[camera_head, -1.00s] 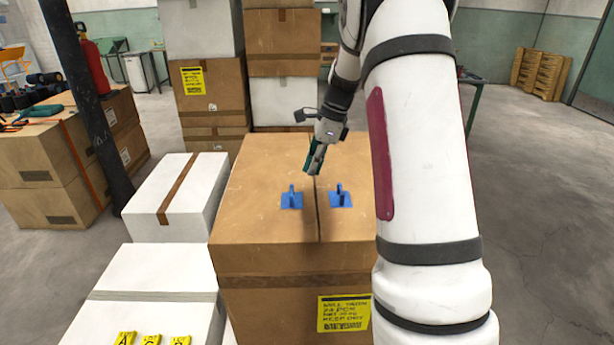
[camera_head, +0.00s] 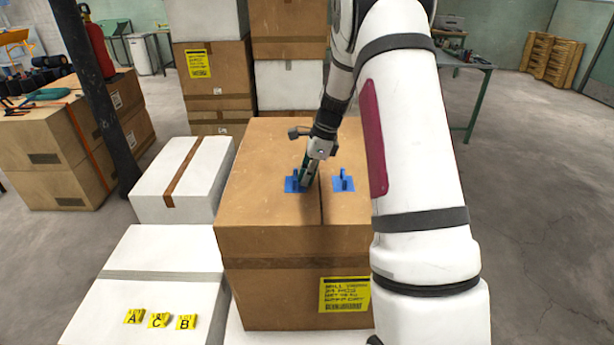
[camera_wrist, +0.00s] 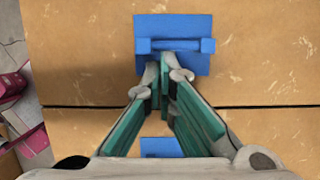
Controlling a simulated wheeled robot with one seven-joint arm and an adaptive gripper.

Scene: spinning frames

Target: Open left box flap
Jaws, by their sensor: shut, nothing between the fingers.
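The large brown cardboard box (camera_head: 255,220) has two closed top flaps meeting at a dark seam. The left flap (camera_head: 258,150) carries a blue handle (camera_head: 291,182); the right flap carries another blue handle (camera_head: 343,181). My gripper (camera_head: 305,182) is at the right side of the left handle, fingers pointing down. In the wrist view the teal fingers of my gripper (camera_wrist: 165,75) are together and empty, their tips right by the bar of the left handle (camera_wrist: 173,28). I cannot tell whether they touch it. The right handle (camera_wrist: 160,148) is partly hidden behind the fingers.
White boxes (camera_head: 180,182) stand left of the brown box, one with yellow letter tags (camera_head: 158,320). Stacked boxes (camera_head: 290,38) rise behind it. A dark post (camera_head: 98,90) stands at the left. Floor (camera_head: 540,200) at the right is clear.

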